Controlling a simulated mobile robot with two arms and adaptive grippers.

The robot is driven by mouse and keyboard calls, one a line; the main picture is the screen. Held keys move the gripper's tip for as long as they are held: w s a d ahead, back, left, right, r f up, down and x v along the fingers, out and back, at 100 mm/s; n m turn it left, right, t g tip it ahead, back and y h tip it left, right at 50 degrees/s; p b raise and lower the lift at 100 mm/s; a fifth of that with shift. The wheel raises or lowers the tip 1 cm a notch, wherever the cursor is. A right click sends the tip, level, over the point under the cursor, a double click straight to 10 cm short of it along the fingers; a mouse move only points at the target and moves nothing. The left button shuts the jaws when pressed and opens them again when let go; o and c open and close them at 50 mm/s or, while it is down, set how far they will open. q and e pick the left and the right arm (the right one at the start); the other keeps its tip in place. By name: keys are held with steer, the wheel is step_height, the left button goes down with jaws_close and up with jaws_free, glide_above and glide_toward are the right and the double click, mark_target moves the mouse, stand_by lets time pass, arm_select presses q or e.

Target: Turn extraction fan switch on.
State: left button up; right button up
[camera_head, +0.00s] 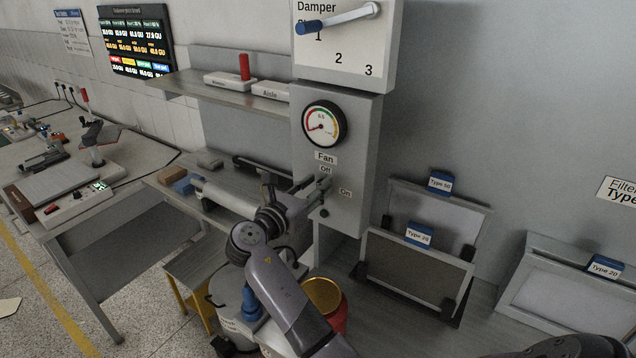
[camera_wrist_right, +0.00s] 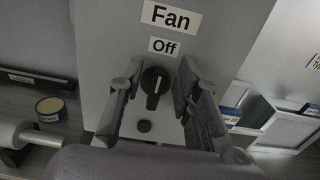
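The fan panel (camera_head: 345,150) is a grey box with a "Fan" label and "Off" and "On" labels. The fan switch (camera_wrist_right: 155,82) is a round black knob below the "Off" label in the right wrist view. Its white mark points up toward "Off". My right gripper (camera_head: 312,190) is at the panel front, and in the right wrist view (camera_wrist_right: 160,95) its fingers are open, one on each side of the knob. Gaps show between fingers and knob. In the head view the gripper mostly hides the knob. My left gripper is not in view.
A gauge (camera_head: 323,124) and a damper lever (camera_head: 340,18) are above. Framed filters (camera_head: 418,262) stand right of the panel. A shelf (camera_head: 215,88) lies left, and a red bin (camera_head: 335,318) below.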

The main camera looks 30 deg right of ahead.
steer(key=shift+a, duration=0.15)
steer(key=shift+c, duration=1.1)
jaws_close()
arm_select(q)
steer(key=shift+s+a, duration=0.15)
